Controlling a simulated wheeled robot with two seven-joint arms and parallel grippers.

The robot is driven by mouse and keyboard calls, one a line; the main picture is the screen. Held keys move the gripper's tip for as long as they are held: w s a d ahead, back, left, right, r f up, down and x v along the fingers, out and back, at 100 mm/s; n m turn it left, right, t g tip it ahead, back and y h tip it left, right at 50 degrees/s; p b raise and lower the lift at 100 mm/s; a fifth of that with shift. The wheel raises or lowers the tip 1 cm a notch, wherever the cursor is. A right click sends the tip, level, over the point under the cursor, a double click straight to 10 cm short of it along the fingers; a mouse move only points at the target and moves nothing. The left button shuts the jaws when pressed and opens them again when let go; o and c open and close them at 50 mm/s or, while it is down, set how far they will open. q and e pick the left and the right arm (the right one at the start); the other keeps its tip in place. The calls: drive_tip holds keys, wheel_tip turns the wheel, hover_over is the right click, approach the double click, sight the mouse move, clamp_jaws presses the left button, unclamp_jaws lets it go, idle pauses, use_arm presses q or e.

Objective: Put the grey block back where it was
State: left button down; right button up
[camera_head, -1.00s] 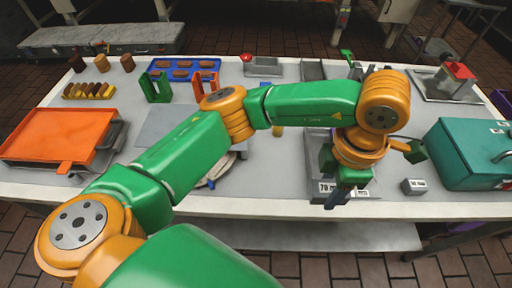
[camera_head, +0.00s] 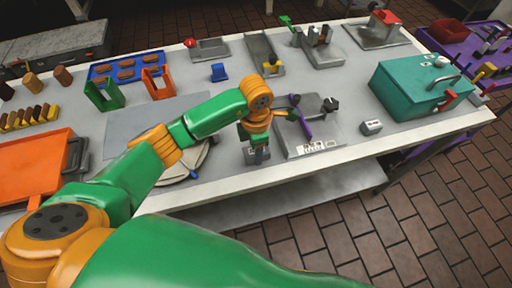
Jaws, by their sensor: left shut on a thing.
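My left gripper (camera_head: 257,158) points down near the front edge of the table, just left of the grey device with a purple lever (camera_head: 318,146). It is shut on a small dark grey piece, which looks like the grey block; the fingers hide most of it. I cannot tell whether its underside touches the table. Another small grey block with a white label (camera_head: 371,127) stands on the table to the right of the device. My right gripper is not in view.
A teal box (camera_head: 405,95) stands at the right. A round board (camera_head: 185,165) lies left of the gripper, partly behind my arm. An orange tray (camera_head: 30,165) is far left, with green (camera_head: 104,96) and orange (camera_head: 157,83) frames behind. Bare table lies around the labelled block.

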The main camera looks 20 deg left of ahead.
use_arm(q)
drive_tip(key=shift+f, duration=0.35)
drive_tip(key=shift+w+f, duration=0.1)
drive_tip(key=shift+f, duration=0.05)
drive_tip(key=shift+f+b, duration=0.2)
drive_tip(key=shift+b, duration=0.15)
drive_tip(key=shift+c, duration=1.7)
unclamp_jaws()
drive_tip(key=shift+r, duration=0.1)
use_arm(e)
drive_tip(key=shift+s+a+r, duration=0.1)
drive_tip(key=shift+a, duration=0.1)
use_arm(q)
drive_tip(key=shift+r, duration=0.15)
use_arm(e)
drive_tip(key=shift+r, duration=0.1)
